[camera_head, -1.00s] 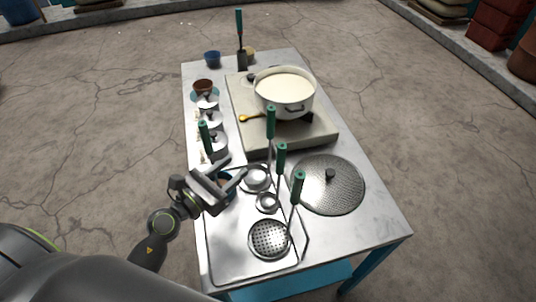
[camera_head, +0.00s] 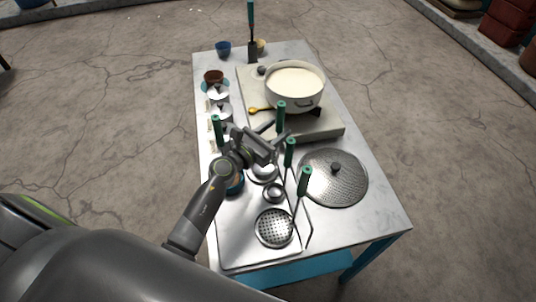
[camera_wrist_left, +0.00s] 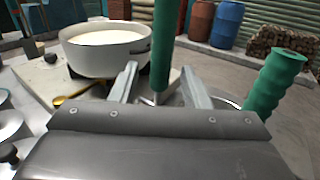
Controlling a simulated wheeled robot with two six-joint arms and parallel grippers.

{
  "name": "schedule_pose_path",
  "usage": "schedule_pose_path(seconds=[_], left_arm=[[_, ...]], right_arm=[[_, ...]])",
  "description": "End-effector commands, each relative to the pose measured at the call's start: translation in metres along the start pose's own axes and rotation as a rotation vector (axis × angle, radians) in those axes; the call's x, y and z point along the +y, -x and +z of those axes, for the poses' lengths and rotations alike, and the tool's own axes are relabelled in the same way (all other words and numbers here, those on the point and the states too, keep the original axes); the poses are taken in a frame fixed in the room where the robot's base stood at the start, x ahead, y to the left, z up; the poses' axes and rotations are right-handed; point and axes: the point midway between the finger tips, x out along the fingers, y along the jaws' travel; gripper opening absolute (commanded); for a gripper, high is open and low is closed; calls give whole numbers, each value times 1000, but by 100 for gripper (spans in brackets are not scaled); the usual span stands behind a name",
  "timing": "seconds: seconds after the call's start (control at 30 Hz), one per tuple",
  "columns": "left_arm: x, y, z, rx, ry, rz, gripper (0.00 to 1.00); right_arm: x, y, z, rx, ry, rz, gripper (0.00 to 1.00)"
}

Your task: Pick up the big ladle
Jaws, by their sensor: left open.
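The big ladle has a green handle (camera_head: 281,116) standing upright and a round metal bowl (camera_head: 264,174) on the steel tray (camera_head: 238,244). My left gripper (camera_head: 274,129) is open at this handle. In the left wrist view the green handle (camera_wrist_left: 164,42) stands between the two spread fingers (camera_wrist_left: 160,84), with visible gaps on both sides. The gripper partly hides the ladle's shaft and bowl in the head view. My right gripper is not in view.
A smaller ladle (camera_head: 290,152) and a skimmer (camera_head: 275,228) stand close on the right and front. A perforated lid (camera_head: 346,182) lies to the right. A white pot of milk (camera_head: 295,88) stands on the stove (camera_head: 253,87) behind. Small lidded pots (camera_head: 219,94) line the left edge.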

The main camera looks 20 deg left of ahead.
Motion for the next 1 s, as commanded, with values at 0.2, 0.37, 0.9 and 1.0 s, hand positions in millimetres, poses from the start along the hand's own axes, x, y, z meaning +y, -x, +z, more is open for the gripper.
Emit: schedule_pose_path(seconds=[0.2, 0.37, 0.9, 1.0], left_arm=[[0, -19, 0, 0, 0, 1, 42], [0, -19, 0, 0, 0, 1, 42], [0, -19, 0, -1, 1, 1, 0], [0, -19, 1, -1, 0, 1, 0]], right_arm=[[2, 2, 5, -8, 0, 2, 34], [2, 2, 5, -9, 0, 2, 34], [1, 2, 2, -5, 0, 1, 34], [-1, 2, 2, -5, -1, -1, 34]])
